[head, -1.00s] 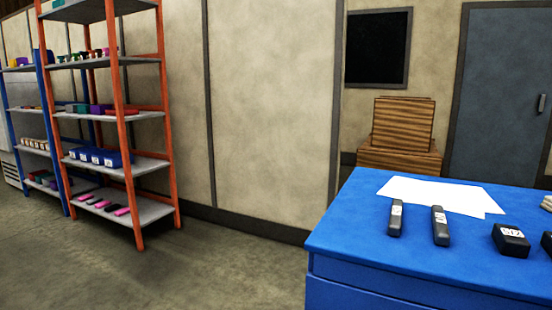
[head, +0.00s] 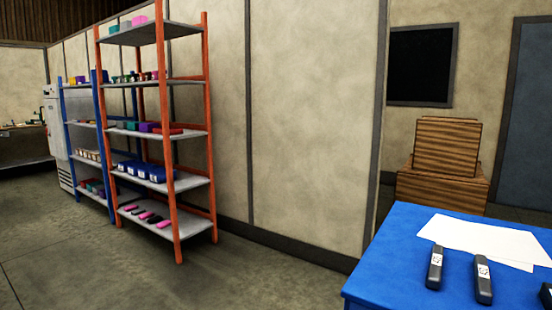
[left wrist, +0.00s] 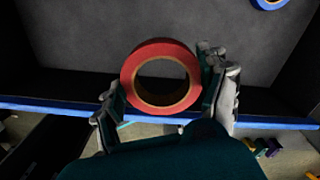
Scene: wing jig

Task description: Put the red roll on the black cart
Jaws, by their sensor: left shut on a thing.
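The red roll (left wrist: 183,101) is a ring with a tan inner core, seen in the left wrist view. My left gripper (left wrist: 165,90) is shut on it, with a finger at each side of the roll. A dark grey surface with a blue edge lies behind the roll in that view. The black cart cannot be made out in the head view. My right gripper is in neither view.
A blue workbench (head: 395,255) with white sheets (head: 480,238) and dark handheld items stands at the right. Orange-framed shelving (head: 160,130) stands at the left along the wall. Wooden boxes (head: 446,165) are behind the bench. A blue roll (left wrist: 270,3) shows at the wrist view's top. Floor is clear at the lower left.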

